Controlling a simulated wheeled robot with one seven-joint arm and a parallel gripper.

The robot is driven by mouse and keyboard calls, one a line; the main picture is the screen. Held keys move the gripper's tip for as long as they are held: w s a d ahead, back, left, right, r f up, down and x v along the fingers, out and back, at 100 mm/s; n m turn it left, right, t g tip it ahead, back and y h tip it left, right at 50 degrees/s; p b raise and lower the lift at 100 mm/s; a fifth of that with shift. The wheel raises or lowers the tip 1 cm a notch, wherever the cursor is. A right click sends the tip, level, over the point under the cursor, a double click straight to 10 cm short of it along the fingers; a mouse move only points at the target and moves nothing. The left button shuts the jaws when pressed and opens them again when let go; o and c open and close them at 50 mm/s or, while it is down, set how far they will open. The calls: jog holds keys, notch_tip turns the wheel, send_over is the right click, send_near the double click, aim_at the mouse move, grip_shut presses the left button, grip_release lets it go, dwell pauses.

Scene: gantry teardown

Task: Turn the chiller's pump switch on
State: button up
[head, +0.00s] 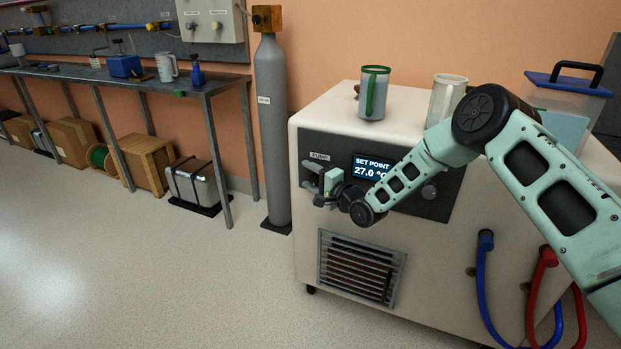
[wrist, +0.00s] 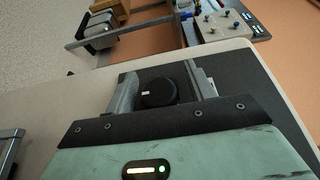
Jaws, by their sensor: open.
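The chiller (head: 310,245) is a cream cabinet with a dark control panel (head: 430,208) on its front. The panel carries a PUMP label (head: 320,156) and a display (head: 372,168) reading SET POINT 27.0 °C. My gripper (head: 315,182) is at the panel just below the PUMP label and hides what is there in the head view. In the wrist view, my open gripper (wrist: 163,78) has a round black knob (wrist: 158,93) with a small pale mark between its fingers. The left finger is close to the knob; contact is unclear. A gap shows at the right finger.
A green-handled mug (head: 374,95), a pale mug (head: 440,100) and a blue-lidded container (head: 568,95) stand on the chiller. A grey gas cylinder (head: 270,130) stands left of it. Blue (head: 482,290) and red (head: 535,290) hoses hang at its front right.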

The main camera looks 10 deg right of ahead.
jog(key=c, duration=1)
